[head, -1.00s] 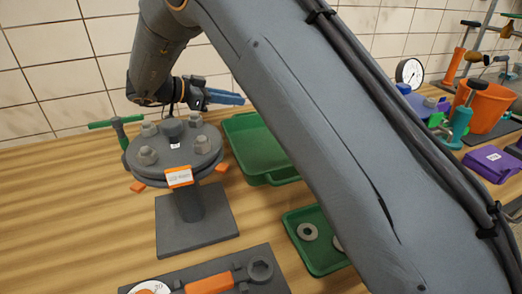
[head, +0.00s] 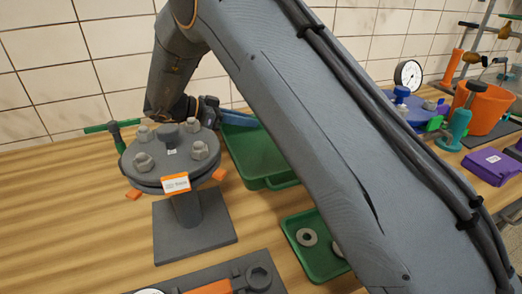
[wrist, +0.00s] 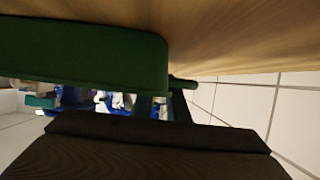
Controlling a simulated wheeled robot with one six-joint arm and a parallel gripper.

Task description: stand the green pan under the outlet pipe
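The green pan (head: 262,160) stands on the wooden bench behind and right of the grey flange stand, partly hidden behind my arm. My gripper (head: 238,118), with blue fingers, is at the pan's far left rim. The fingers overlap the rim in the head view, and I cannot tell whether they touch it or how far apart they are. In the wrist view the green pan's wall (wrist: 85,52) fills the upper left, close to the camera. I cannot make out the outlet pipe; my arm hides much of the middle of the bench.
The grey flange stand (head: 172,165) with several nuts is in front of my gripper. A green bar handle (head: 100,128) is at its left. A small green tray (head: 300,256) with washers lies nearer. A gauge (head: 408,74), orange bucket (head: 485,108) and purple box (head: 489,165) are right.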

